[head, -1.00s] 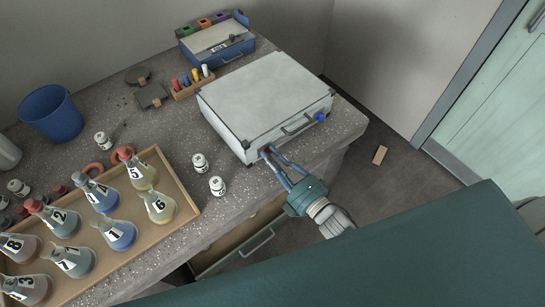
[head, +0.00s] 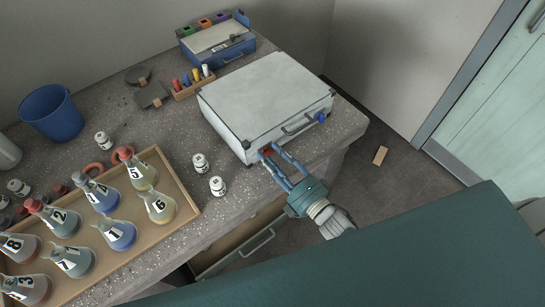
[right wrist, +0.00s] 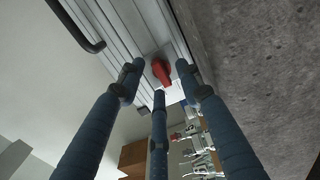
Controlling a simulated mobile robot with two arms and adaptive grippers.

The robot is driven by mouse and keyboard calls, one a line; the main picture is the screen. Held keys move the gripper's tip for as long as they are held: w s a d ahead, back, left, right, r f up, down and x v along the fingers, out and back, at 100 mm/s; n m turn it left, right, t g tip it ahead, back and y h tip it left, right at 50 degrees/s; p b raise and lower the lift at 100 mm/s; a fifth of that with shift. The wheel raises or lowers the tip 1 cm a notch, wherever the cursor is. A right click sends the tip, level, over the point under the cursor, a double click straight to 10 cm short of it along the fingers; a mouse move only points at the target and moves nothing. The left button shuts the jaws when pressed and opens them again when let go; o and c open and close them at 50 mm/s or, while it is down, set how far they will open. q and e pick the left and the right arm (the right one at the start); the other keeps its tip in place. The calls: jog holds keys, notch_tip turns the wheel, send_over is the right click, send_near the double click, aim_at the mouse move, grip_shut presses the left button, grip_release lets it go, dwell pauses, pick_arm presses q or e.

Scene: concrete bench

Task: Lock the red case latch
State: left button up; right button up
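The closed silver-white case (head: 262,95) sits at the bench's front right corner. Its red latch (head: 266,153) is on the front face near the left corner, partly hidden by my fingers. The right wrist view shows the red latch (right wrist: 161,72) as a small red lever, tilted, on the ribbed case wall. My right gripper (head: 269,152) is open in front of the latch. In the right wrist view its three fingertips (right wrist: 160,74) are spread around the latch; I cannot tell whether any touches it. My left gripper is not in view.
A blue latch (head: 320,117) and a handle (head: 297,125) are on the same case front. A wooden tray (head: 181,190) of numbered flasks stands left, with white vials (head: 217,186) between. An open drawer (head: 240,247) juts out below the bench edge.

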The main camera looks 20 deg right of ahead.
jog(key=v, duration=1.2)
jog(key=s+d+f+m+g+h, duration=0.15)
jog(key=f+m, duration=0.25)
jog(key=f, duration=0.5)
jog(key=s+d+f+m+g+h, duration=0.1)
jog(key=s+f+m+g+h, duration=0.15)
jog(key=f, duration=0.55)
jog(key=s+d+f+m+g+h, duration=0.1)
jog(key=s+f+m+g, duration=0.25)
jog(key=f, duration=0.55)
jog(key=s+f+m+g, duration=0.4)
jog(key=s+f, duration=0.4)
jog(key=s, duration=0.3)
jog(key=s+f+m+g+h, duration=0.1)
jog(key=s+f+m+g, duration=0.3)
jog(key=s+f, duration=0.4)
jog(key=s+d+m, duration=0.1)
jog(key=s, duration=0.3)
jog(key=shift+s+f+m, duration=0.3)
jog(key=shift+f+m, duration=0.05)
jog(key=shift+m, duration=0.05)
jog(key=shift+g, duration=0.25)
